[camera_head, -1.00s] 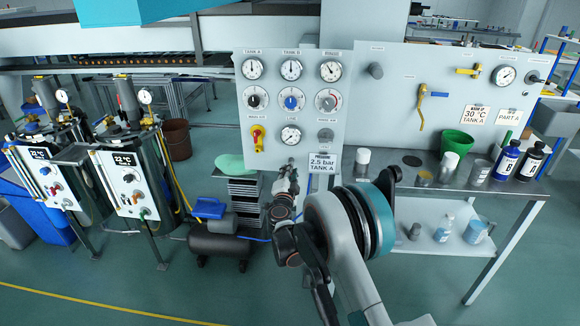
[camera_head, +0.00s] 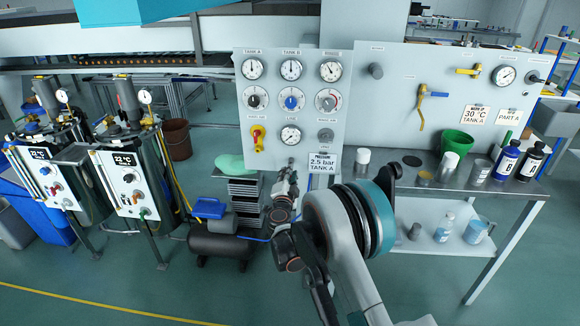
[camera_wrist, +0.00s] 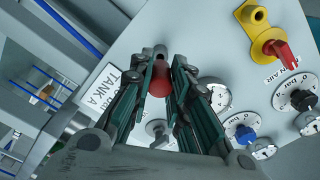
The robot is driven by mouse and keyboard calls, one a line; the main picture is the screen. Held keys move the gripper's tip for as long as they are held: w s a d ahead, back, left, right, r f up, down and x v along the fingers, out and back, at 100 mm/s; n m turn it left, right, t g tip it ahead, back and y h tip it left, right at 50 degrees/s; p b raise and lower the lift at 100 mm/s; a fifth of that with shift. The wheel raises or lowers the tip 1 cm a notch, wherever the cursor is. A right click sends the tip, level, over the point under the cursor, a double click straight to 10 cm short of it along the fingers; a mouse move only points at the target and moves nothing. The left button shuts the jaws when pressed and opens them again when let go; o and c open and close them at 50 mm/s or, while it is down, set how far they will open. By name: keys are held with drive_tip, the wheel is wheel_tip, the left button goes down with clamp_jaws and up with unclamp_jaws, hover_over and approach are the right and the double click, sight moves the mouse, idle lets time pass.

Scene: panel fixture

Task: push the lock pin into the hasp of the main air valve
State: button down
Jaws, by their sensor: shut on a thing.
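The main air valve (camera_head: 257,138) is a yellow body with a red handle at the lower left of the gauge panel. In the wrist view the valve (camera_wrist: 258,22) is at the upper right, with the red handle (camera_wrist: 284,54) beside the MAIN AIR label. My gripper (camera_wrist: 163,72) is shut on the red lock pin (camera_wrist: 159,84), which shows between the fingertips. The pin is apart from the valve. In the head view my gripper (camera_head: 290,166) is just below the line gauge, right of and lower than the valve. The pin is too small to tell there, and the hasp opening is unclear.
The gauge panel (camera_head: 243,105) carries several dials and knobs. A TANK A 2.5 bar sign (camera_head: 323,163) hangs right of my gripper. A stack of trays (camera_head: 243,193) with a green item on top stands below the valve.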

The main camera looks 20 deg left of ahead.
drive_tip(key=shift+s, duration=0.1)
drive_tip(key=shift+v, duration=2.45)
